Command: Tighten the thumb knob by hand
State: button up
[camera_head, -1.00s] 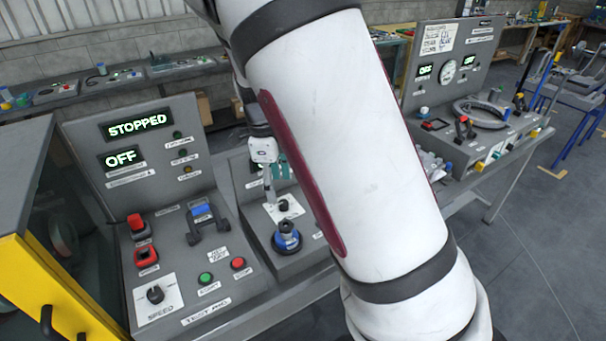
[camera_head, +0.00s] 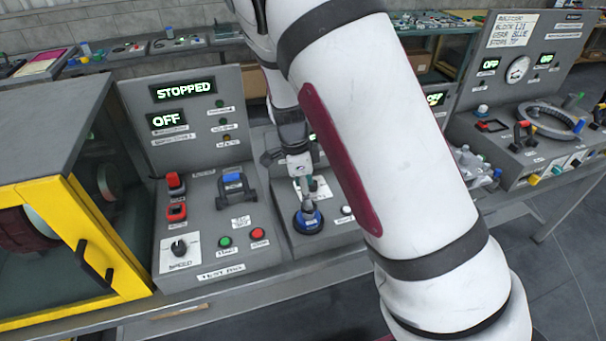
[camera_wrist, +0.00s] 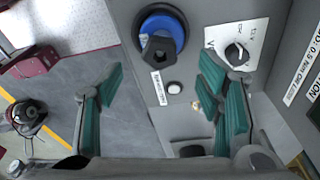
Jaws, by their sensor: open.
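A dark faceted knob on a round blue base (camera_head: 308,220) stands on the grey middle panel. It looks like the thumb knob. In the wrist view the dark knob (camera_wrist: 158,50) shows at the top centre, beyond and between the fingertips. My gripper (camera_wrist: 162,75) is open, with teal finger pads apart and nothing between them. In the head view my gripper (camera_head: 304,188) points down just above the blue base. I cannot tell from these views how far the fingers are from the knob.
A dial (camera_wrist: 236,53) on a white label and a white button (camera_wrist: 174,88) are near the knob. The test rig panel (camera_head: 205,220) with switches and buttons stands left. A yellow-framed cabinet (camera_head: 90,235) is farther left. Another console (camera_head: 530,140) is right.

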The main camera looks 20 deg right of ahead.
jog(key=shift+d+f, duration=0.2)
jog(key=shift+f, duration=1.05)
jog(key=shift+d+f, duration=0.15)
jog(key=shift+f, duration=1.05)
jog(key=shift+c, duration=0.5)
jog(key=c, duration=1.1)
jog(key=o, duration=0.4)
jog(key=shift+c, duration=1.5)
jog(key=m, duration=0.4)
jog(key=shift+g, duration=0.3)
jog(key=shift+m, duration=0.9)
